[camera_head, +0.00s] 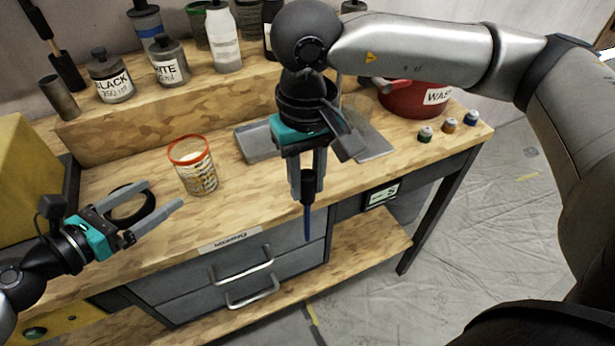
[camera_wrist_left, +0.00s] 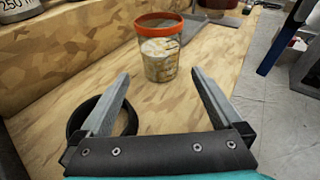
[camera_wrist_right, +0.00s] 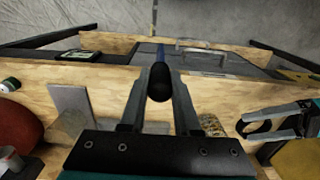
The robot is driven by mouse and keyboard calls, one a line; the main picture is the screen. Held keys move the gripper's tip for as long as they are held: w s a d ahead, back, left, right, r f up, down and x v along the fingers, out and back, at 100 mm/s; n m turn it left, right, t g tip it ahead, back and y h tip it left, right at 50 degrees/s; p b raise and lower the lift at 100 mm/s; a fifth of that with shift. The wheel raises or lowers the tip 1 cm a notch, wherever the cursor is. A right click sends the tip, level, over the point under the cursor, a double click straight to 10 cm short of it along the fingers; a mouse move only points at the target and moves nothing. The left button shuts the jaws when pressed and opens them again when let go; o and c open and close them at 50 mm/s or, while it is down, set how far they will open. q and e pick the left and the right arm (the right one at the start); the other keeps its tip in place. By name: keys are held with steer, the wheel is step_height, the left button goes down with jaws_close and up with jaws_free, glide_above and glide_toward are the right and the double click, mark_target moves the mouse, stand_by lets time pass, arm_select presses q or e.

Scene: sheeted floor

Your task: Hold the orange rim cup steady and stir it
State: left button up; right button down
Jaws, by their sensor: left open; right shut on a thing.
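The orange rim cup (camera_head: 196,172) stands upright on the wooden bench, see-through with a patterned side. In the left wrist view the cup (camera_wrist_left: 160,58) is beyond the fingertips, between them in line but not touched. My left gripper (camera_head: 164,196) is open and empty, left of and nearer than the cup. My right gripper (camera_head: 306,178) is shut on a stirrer with a black handle (camera_wrist_right: 160,82) and a blue shaft (camera_head: 307,224). The stirrer points down, to the right of the cup, in front of the bench edge.
A black ring (camera_head: 133,204) lies on the bench by my left gripper. A grey metal tray (camera_head: 258,143) is behind my right gripper. A red waste bowl (camera_head: 412,100) and small paint pots (camera_head: 448,125) stand at the right. Bottles (camera_head: 224,40) line the back shelf.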

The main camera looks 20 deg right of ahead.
mark_target(185, 182)
arm_select(q)
steer(key=shift+w+d+f+m, duration=0.1)
steer(key=shift+w+f+m, duration=0.1)
steer(key=shift+f+m, duration=0.2)
arm_select(e)
steer(key=shift+w+d, duration=0.1)
steer(key=shift+d, duration=0.05)
arm_select(q)
steer(key=x, duration=0.7)
steer(key=shift+d+f, duration=0.15)
steer(key=shift+d, duration=0.1)
steer(key=shift+x, duration=1)
arm_select(e)
steer(key=shift+f, duration=0.25)
arm_select(q)
steer(key=shift+a, duration=0.1)
steer(key=c, duration=1)
steer(key=shift+c, duration=0.9)
arm_select(e)
steer(key=c, duration=1.1)
jaws_free()
steer(key=shift+c, duration=0.2)
jaws_close()
